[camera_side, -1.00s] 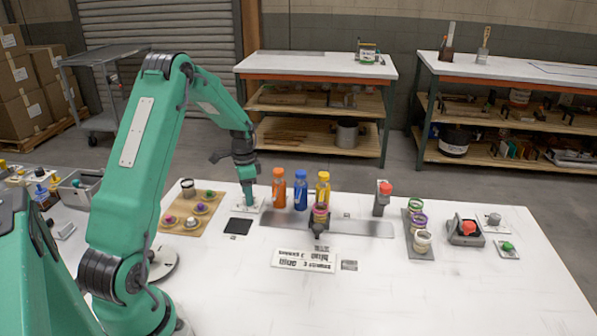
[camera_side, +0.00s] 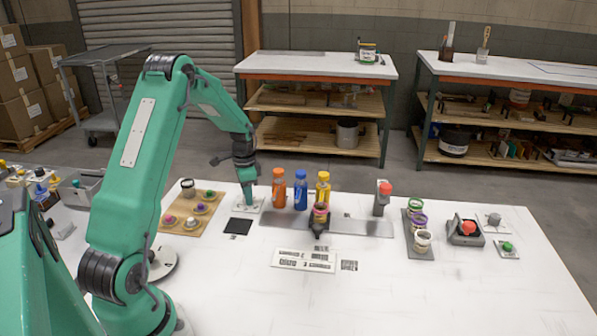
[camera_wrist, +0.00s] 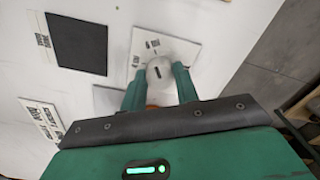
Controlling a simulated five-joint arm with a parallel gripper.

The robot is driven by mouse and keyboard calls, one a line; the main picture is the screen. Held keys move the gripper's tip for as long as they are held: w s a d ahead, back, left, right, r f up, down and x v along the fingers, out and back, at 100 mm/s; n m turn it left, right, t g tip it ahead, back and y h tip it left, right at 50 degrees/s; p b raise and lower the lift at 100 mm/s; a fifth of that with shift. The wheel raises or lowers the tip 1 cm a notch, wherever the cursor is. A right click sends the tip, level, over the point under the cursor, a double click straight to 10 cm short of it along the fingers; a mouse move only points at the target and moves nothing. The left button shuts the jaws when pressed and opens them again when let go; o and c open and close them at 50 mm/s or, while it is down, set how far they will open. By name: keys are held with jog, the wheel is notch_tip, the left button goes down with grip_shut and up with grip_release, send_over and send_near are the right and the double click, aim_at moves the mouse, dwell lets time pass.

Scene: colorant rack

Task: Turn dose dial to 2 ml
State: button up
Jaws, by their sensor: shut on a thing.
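The dose dial (camera_wrist: 160,70) is a pale round knob with a short dark mark on top, on a white printed plate (camera_wrist: 143,45) in the wrist view. My gripper (camera_wrist: 158,84) is shut on it, one green finger at each side. In the side view my gripper (camera_side: 249,196) points down at the dial's plate (camera_side: 257,206), left of the orange bottle. The fingers hide most of the dial there. The plate's print is too small to read, so I cannot tell which value the mark points at.
Orange (camera_side: 279,190), blue (camera_side: 300,191) and yellow (camera_side: 322,188) bottles stand just right of my gripper. A black square (camera_side: 238,226) lies in front of the dial, and a white printed panel (camera_side: 300,260) lies nearer. The front right of the table is clear.

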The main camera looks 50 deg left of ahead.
jog(key=shift+n, duration=0.4)
jog(key=n, duration=1)
jog(key=shift+n, duration=0.4)
jog(key=n, duration=1.2)
jog(key=shift+w, duration=0.1)
jog(key=o, duration=1)
